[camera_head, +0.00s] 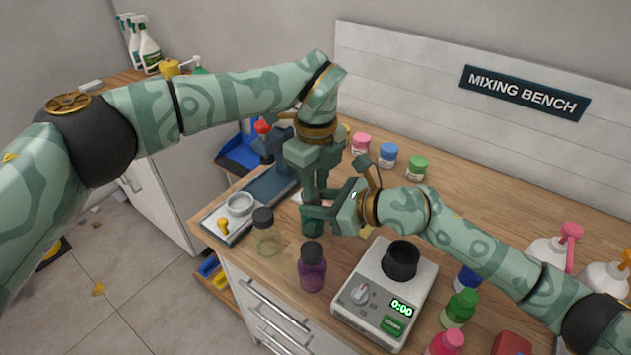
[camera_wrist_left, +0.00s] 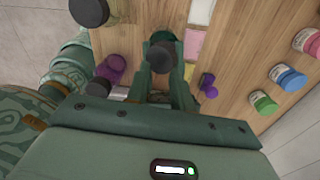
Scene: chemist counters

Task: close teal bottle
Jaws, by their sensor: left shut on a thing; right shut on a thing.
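The teal bottle (camera_head: 311,226) stands upright on the bench, partly hidden by my grippers. My right gripper (camera_head: 318,212) reaches in from the right and is shut on the bottle's upper body. My left gripper (camera_head: 311,192) points down from above. It is shut on a dark round cap (camera_wrist_left: 162,57), which shows between its fingers in the left wrist view. A teal edge of the bottle (camera_wrist_left: 160,38) shows beside the cap there. The cap is over the bottle's mouth; I cannot tell whether it is seated on the neck.
A purple bottle (camera_head: 312,270) and a clear jar with a dark lid (camera_head: 266,238) stand close in front. A scale (camera_head: 366,304) bearing a black cup (camera_head: 400,262) is at right. A tray (camera_head: 224,226) lies at left. Pink, blue and green-capped jars (camera_head: 417,168) stand behind.

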